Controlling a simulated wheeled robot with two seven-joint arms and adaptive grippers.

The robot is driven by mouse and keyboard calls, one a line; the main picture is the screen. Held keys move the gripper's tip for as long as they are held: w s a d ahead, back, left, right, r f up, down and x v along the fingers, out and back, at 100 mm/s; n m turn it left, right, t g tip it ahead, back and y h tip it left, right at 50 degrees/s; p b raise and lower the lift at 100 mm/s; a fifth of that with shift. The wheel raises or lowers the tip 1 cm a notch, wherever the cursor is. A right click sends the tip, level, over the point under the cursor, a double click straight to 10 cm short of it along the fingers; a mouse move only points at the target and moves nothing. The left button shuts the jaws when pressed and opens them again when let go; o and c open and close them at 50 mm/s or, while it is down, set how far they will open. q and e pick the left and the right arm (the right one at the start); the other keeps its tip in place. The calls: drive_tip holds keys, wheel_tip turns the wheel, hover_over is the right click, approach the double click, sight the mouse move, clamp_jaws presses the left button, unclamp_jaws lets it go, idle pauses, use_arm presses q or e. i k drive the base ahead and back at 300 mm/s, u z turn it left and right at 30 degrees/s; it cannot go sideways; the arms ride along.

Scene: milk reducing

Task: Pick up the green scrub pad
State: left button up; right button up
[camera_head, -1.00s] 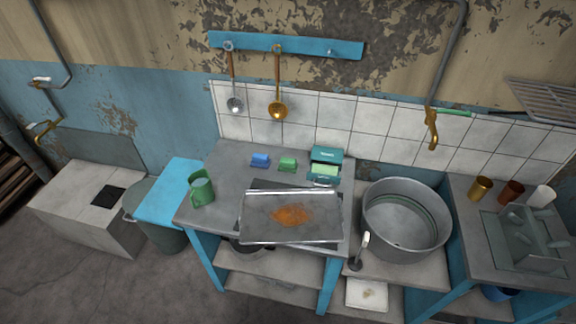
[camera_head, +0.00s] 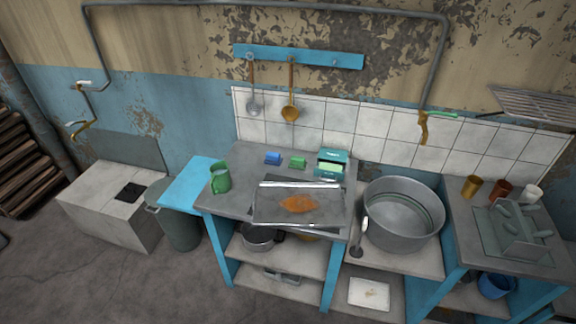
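A small green scrub pad (camera_head: 297,162) lies on the grey worktop (camera_head: 246,166), towards the back. Neither of my grippers is in view.
A metal tray (camera_head: 264,217) with an orange-brown stain sits at the worktop's front, before the pads. A green mug (camera_head: 220,179) stands at the left. A large metal basin (camera_head: 401,212) is to the right. Ladles hang from a blue rail (camera_head: 298,56) above.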

sight(296, 163)
drive_tip(key=u, duration=0.65)
drive_tip(key=i, duration=1.1)
drive_tip(key=z, duration=0.3)
